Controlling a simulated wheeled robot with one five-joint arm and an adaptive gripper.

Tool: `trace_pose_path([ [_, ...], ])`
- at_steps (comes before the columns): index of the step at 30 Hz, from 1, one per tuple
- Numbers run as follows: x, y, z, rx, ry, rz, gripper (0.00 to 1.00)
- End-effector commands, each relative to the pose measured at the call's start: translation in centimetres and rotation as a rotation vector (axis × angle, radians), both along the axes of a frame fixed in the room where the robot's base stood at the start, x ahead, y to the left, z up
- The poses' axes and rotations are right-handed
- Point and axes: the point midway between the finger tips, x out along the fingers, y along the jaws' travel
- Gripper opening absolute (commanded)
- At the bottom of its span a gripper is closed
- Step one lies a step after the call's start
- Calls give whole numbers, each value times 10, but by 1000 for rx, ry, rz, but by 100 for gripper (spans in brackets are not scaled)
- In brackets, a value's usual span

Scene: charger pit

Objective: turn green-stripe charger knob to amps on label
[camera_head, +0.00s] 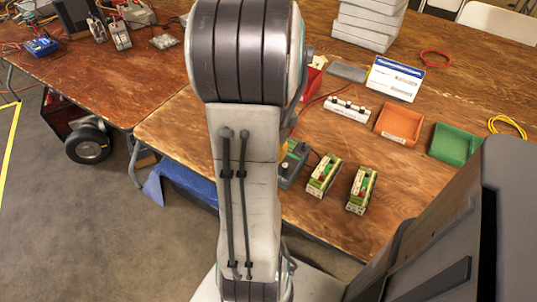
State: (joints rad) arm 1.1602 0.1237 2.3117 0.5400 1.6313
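A dark grey device (291,166) with a green patch stands on the right wooden table, partly hidden behind my arm. It may be a charger, but no knob or stripe can be made out. Two small green-and-cream boxes, a left one (323,176) and a right one (361,191), stand to its right near the front edge. They have red and green parts on top; any label on them is too small to read. My gripper is not in view; only my arm links show, crossing the middle of the picture.
On the table (310,207) are a white strip with dark knobs (346,109), a blue-and-white card (395,78), an orange bin (398,124), a green bin (454,144), cable coils and stacked grey cases (369,22). Another table (110,85) with electronics stands left. Floor is open at lower left.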

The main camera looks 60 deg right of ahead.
Motion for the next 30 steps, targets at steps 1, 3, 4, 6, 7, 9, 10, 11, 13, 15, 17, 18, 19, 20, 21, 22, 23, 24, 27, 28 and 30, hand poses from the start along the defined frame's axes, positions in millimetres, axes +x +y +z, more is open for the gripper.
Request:
trace_pose_path([
  [1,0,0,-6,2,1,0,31],
  [3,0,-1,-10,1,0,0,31],
  [4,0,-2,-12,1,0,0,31],
  [6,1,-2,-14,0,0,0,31],
  [7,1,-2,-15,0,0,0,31],
  [9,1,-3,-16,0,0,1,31],
  [10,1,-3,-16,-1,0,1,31],
  [11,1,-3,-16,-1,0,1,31],
  [13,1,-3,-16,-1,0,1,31],
  [15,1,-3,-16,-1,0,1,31],
  [17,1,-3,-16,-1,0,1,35],
  [18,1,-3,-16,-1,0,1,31],
  [19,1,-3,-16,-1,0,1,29],
  [20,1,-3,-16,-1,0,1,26],
  [21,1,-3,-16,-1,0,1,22],
  [22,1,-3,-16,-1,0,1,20],
  [23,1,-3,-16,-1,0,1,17],
  [24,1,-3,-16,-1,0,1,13],
  [27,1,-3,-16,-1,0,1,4],
  [28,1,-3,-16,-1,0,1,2],
  [30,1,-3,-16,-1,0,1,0],
])
